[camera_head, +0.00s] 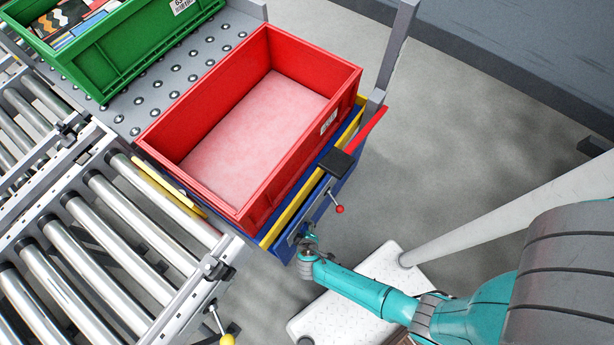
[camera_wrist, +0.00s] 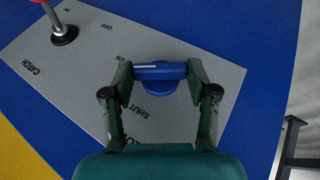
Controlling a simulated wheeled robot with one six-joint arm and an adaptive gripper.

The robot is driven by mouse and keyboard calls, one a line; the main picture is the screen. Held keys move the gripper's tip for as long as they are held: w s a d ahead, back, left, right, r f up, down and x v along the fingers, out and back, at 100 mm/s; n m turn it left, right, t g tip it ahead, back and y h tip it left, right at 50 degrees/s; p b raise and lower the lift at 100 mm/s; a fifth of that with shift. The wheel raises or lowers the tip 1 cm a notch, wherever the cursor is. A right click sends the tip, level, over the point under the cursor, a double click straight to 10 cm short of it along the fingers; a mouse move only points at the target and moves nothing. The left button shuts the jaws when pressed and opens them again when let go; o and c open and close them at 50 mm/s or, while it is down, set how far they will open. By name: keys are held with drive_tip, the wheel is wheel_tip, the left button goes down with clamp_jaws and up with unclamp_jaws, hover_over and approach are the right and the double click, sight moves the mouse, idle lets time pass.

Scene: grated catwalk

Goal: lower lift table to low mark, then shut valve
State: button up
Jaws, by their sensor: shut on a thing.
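The lift table (camera_head: 322,203) is blue with a yellow edge strip and carries a red crate. Its low mark cannot be made out. The valve (camera_wrist: 160,76) is a blue handle on a grey plate on the blue side, lying across the wrist picture with a white line at its left part. The word SHUT is printed below it. My gripper (camera_wrist: 160,72) is shut on the valve handle, one finger at each end. In the head view my gripper (camera_head: 306,238) reaches the table's near side and hides the valve.
The red crate (camera_head: 345,85) looks empty. A red-knobbed catch lever (camera_wrist: 65,33) stands beside the valve. A roller conveyor (camera_head: 110,210) lies to the left, a green crate (camera_head: 130,62) on a ball deck behind. Open floor (camera_head: 450,130) is at right.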

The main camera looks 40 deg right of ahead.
drive_tip(key=shift+a+f+n+t+h, duration=0.15)
drive_tip(key=shift+t+h, duration=0.15)
drive_tip(key=shift+h, duration=0.3)
drive_tip(key=shift+a+n+t+h, duration=0.15)
drive_tip(key=shift+t+h, duration=0.15)
drive_tip(key=shift+h, duration=0.3)
drive_tip(key=shift+f+n+t+h, duration=0.15)
drive_tip(key=shift+n+t+h, duration=0.2)
drive_tip(key=shift+h, duration=0.65)
drive_tip(key=shift+s+f+t+h, duration=0.15)
drive_tip(key=shift+t+h, duration=0.4)
drive_tip(key=shift+h, duration=0.25)
drive_tip(key=o, duration=1.2)
drive_tip(key=shift+c, duration=0.2)
drive_tip(key=shift+a, duration=0.1)
drive_tip(key=v, duration=0.7)
drive_tip(key=shift+s+a, duration=0.1)
drive_tip(key=shift+s, duration=0.05)
